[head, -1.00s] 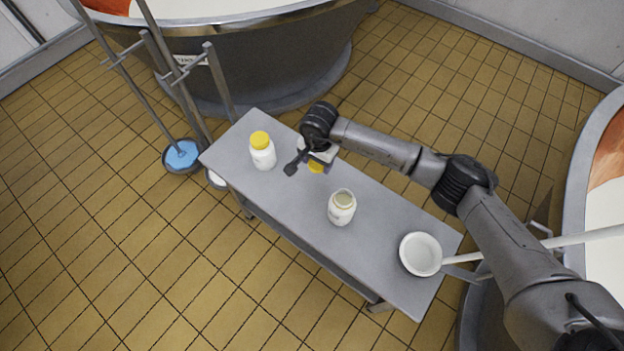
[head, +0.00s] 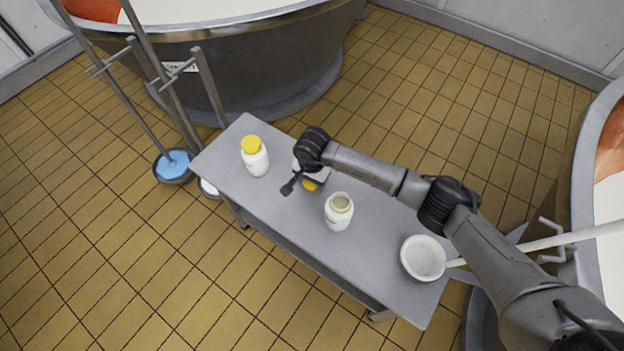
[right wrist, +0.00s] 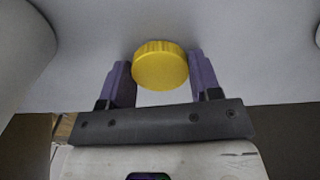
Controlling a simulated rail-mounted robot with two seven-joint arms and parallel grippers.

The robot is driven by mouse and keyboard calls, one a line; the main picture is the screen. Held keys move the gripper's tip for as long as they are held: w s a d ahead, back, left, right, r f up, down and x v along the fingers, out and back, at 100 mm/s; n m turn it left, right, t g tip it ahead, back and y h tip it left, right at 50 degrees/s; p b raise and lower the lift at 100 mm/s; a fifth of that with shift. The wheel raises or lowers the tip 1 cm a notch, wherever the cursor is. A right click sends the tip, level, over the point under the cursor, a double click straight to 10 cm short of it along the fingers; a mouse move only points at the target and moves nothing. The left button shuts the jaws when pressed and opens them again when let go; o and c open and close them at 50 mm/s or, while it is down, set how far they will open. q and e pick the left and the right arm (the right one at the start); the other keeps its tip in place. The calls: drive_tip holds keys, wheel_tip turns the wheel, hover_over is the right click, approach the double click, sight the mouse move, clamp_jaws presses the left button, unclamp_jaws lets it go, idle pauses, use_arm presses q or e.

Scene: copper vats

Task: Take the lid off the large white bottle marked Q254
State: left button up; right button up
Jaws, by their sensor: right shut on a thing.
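An open white bottle (head: 339,213) stands upright on the grey table, its mouth uncovered. Its marking is too small to read. A second white bottle (head: 255,162) with a yellow lid (head: 251,144) on it stands at the table's far left end. My right gripper (head: 300,184) is between the two bottles, low over the table, shut on a loose yellow lid (head: 311,185). In the right wrist view this lid (right wrist: 160,66) sits between the two purple fingers. I cannot tell whether it touches the table. My left gripper is not in view.
The narrow grey table (head: 365,258) has a white bowl-like vessel (head: 423,257) with a long handle at its near right end. Copper vats stand behind (head: 250,65) and at the right (head: 600,190). Long-handled tools stand left of the table, one in a blue-filled dish (head: 172,166).

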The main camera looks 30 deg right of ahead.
drive_tip(key=shift+f, duration=0.15)
drive_tip(key=o, duration=0.9)
drive_tip(key=shift+o, duration=0.6)
drive_tip(key=shift+r, duration=0.35)
wheel_tip(320, 180, up, 12)
drive_tip(key=p, duration=0.4)
drive_tip(key=shift+f+p, duration=0.2)
drive_tip(key=shift+p, duration=0.1)
drive_tip(key=shift+a+r, duration=0.1)
